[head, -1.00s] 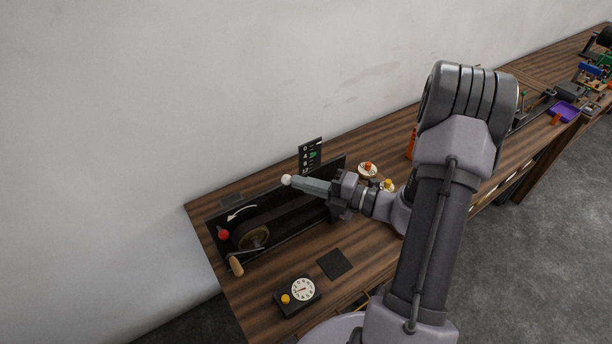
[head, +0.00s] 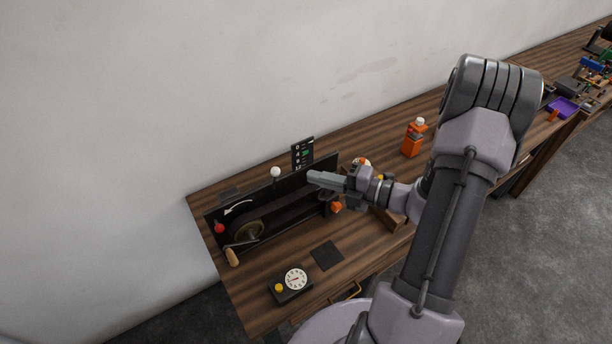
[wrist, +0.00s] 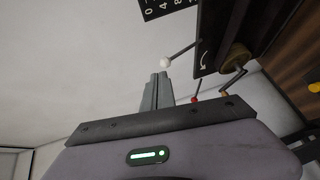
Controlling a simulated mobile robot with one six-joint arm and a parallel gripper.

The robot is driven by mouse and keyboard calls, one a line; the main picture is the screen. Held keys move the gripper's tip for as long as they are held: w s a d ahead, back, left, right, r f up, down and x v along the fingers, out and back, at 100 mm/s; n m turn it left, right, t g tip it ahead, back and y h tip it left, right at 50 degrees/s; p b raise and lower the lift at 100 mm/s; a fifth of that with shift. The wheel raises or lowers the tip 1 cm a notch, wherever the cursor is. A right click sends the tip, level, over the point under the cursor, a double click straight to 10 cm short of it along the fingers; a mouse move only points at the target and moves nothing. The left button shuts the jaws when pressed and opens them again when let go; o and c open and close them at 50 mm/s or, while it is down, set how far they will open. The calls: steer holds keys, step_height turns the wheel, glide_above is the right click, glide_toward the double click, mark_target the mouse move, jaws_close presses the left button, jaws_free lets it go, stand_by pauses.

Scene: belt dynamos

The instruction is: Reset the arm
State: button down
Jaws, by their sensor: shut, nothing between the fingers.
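My gripper (head: 314,176) is shut and empty, held above the right part of the black belt dynamo (head: 281,210) in the head view. In the wrist view my gripper (wrist: 160,76) shows with its fingers together and nothing between them. A lever with a white ball knob (head: 275,172) stands up behind the dynamo, left of the fingertips and apart from them. The knob (wrist: 165,62) also shows just past the fingertips in the wrist view. The dynamo has a red knob (head: 219,228), a pulley wheel (head: 249,231) and a crank with a wooden handle (head: 232,257) at its left end.
A black box with a white dial (head: 296,279) and a dark square pad (head: 327,255) lie in front. A dark card with markings (head: 302,152) stands behind. An orange bottle (head: 413,138) stands at the back right. The wall is close behind the wooden table (head: 206,203).

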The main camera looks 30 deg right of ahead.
steer(key=v, duration=0.6)
steer(key=s+a+f+n+g+b, duration=0.2)
steer(key=a+f+n+g+b, duration=0.2)
steer(key=a+n+b, duration=0.3)
steer(key=s+a+f+n+g+h+b, duration=0.1)
steer(key=a+f+n+g+b, duration=0.2)
steer(key=a+n+b, duration=0.45)
steer(key=s+a+f+n+g+b, duration=0.2)
steer(key=a+f+n+g+b, duration=0.25)
steer(key=n, duration=0.45)
steer(key=s+a+f+n+t+h+b, duration=0.2)
steer(key=n+b, duration=0.4)
steer(key=n, duration=0.4)
steer(key=s+a+f+n+t+h+b, duration=0.2)
steer(key=s+f+n+h+b, duration=0.1)
steer(key=n+b, duration=0.4)
steer(key=s+n+h, duration=0.1)
steer(key=n, duration=0.2)
steer(key=shift+s+h, duration=0.3)
steer(key=shift+h, duration=0.1)
